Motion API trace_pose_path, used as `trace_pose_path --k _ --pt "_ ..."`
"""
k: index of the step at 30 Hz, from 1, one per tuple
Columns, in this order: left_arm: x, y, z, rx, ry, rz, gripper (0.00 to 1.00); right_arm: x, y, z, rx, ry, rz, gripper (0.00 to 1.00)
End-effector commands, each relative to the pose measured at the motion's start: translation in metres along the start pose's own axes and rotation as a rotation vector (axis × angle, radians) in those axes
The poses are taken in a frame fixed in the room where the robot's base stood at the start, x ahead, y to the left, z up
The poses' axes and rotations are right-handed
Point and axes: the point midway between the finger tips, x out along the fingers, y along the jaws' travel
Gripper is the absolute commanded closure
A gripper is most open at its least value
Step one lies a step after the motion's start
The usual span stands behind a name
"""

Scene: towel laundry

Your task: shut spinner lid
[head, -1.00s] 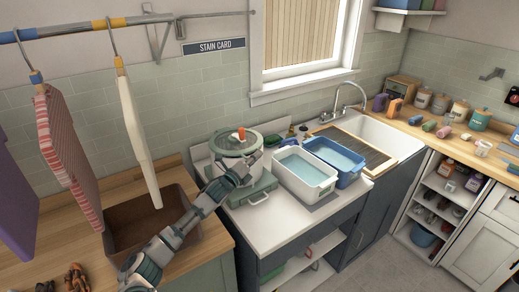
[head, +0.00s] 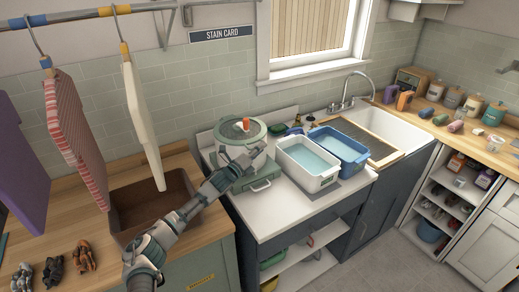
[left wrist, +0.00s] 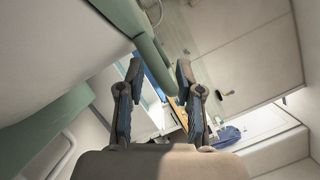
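The spinner (head: 231,156) is a white round tub with a green rim, on a green base on the white counter. Its greenish lid (head: 230,131), with an orange knob (head: 246,123), lies over the top; whether it is fully seated I cannot tell. My left gripper (head: 257,156) is at the tub's front right side, just below the rim. In the left wrist view its two fingers (left wrist: 159,68) are apart, with a green curved edge (left wrist: 152,52) close to the tips. Contact is unclear. My right gripper is out of view.
A white basin (head: 302,178) and a blue basin (head: 348,158), both holding water, stand right of the spinner. A brown bin (head: 122,218) is at the left, below hanging towels (head: 75,135). The counter's front strip (head: 262,217) is clear.

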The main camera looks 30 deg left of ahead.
Motion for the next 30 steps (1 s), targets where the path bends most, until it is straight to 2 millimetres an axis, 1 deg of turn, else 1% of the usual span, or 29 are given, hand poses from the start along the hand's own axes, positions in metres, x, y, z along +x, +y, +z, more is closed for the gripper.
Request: trace_pose_path --k 5,8,10,24,30 --pt "-0.001 -0.003 0.001 0.0 -0.001 -0.005 0.65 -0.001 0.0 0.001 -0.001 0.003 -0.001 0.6" --pt "-0.007 -0.002 0.001 -0.002 0.0 -0.004 0.65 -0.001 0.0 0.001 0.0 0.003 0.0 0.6" --pt "-0.014 -0.001 0.0 -0.003 0.001 -0.004 0.65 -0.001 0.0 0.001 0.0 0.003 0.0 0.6" --pt "-0.091 -0.001 -0.003 0.003 0.003 0.001 0.65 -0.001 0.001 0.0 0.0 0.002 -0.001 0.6" --pt "-0.111 0.001 -0.003 0.001 0.002 0.002 0.65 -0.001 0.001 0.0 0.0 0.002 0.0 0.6"
